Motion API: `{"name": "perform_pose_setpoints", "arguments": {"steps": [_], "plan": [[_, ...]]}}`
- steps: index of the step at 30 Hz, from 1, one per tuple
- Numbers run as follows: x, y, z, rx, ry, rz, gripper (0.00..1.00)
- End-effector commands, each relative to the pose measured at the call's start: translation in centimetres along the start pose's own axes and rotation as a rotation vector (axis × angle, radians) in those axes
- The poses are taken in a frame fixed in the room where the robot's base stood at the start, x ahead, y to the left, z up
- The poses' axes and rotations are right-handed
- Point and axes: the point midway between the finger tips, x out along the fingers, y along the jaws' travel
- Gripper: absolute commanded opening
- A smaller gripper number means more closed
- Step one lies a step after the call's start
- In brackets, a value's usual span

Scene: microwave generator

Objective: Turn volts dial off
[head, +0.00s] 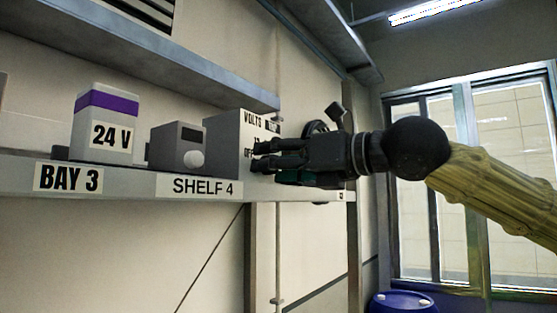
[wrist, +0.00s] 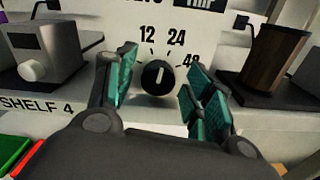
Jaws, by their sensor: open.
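The volts dial (wrist: 158,77) is a round black knob with a white pointer mark, on the front of a light box (wrist: 215,52). In the wrist view its pointer stands close to straight up, between the printed 12 and 24. In the head view the box (head: 222,143) shows "VOLTS" and part of "OFF", and the dial is hidden behind my gripper. My gripper (wrist: 158,88) is open, its teal-padded fingers on either side of the dial. I cannot tell whether they touch it. It also shows in the head view (head: 262,156), reaching to the box's front.
A grey box with a white knob (head: 180,148) stands left of the dial box on the shelf (head: 130,192). Further left is a white "24 V" block (head: 105,125). A brown cylinder (wrist: 272,57) stands right of the dial. A blue drum (head: 402,303) is below.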

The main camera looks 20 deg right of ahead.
Motion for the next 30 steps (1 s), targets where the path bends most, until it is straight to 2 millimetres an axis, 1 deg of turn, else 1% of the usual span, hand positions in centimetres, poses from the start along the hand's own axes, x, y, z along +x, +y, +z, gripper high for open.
{"name": "perform_pose_setpoints", "arguments": {"steps": [4,5,6,8,12,17,20,30], "plan": [[-0.03,0.00,0.00,0.000,0.000,0.000,0.53],[-0.03,0.00,0.00,0.000,0.000,0.000,0.51],[-0.03,0.00,0.01,0.000,0.000,0.000,0.44],[-0.04,0.00,0.01,0.000,0.000,0.000,0.33],[-0.05,-0.02,0.01,0.000,0.000,0.000,0.07],[-0.07,-0.02,0.03,-0.007,-0.001,-0.001,0.07],[-0.12,0.04,0.10,-0.043,-0.002,-0.001,0.07],[-0.12,0.11,0.20,-0.302,-0.002,-0.002,0.07]]}}
